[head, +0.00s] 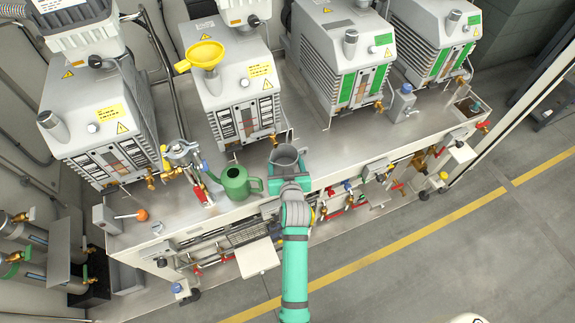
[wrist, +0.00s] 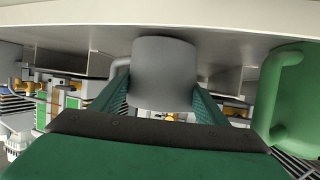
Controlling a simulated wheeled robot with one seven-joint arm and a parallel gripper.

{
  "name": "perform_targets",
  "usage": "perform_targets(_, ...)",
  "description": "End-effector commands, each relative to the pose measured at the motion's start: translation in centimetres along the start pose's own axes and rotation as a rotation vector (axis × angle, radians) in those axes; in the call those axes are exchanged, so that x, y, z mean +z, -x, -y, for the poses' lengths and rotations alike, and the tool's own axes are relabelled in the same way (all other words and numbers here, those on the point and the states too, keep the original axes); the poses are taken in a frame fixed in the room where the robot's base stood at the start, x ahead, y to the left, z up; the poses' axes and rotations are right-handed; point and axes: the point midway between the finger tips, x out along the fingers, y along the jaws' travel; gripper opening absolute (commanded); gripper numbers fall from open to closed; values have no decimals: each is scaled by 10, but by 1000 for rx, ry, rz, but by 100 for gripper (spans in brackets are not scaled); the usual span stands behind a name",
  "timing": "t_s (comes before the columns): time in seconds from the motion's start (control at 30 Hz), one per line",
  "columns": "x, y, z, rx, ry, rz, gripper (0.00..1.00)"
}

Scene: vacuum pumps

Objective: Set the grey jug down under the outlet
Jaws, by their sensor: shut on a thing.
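The grey jug (head: 286,160) is at the front edge of the steel bench, in my gripper (head: 288,176). In the wrist view the jug (wrist: 165,72) sits between the two green fingers, which are shut on it. I cannot tell whether its base touches the bench. A brass outlet (head: 274,139) at the front of the second pump from the left is just behind and left of the jug. The jug appears in front of it rather than beneath it.
A green watering can (head: 236,182) stands close to the left of the jug and also shows in the wrist view (wrist: 290,95). A yellow funnel (head: 204,55) tops the second pump. The steel bench (head: 345,140) is clear to the right of the jug.

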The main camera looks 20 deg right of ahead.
Motion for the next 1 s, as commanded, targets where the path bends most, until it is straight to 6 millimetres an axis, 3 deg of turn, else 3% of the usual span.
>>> perform_targets(0.47,-14,-31,8,0,-1,-2,43)
perform_targets(1.0,-10,-32,8,0,-1,-2,43)
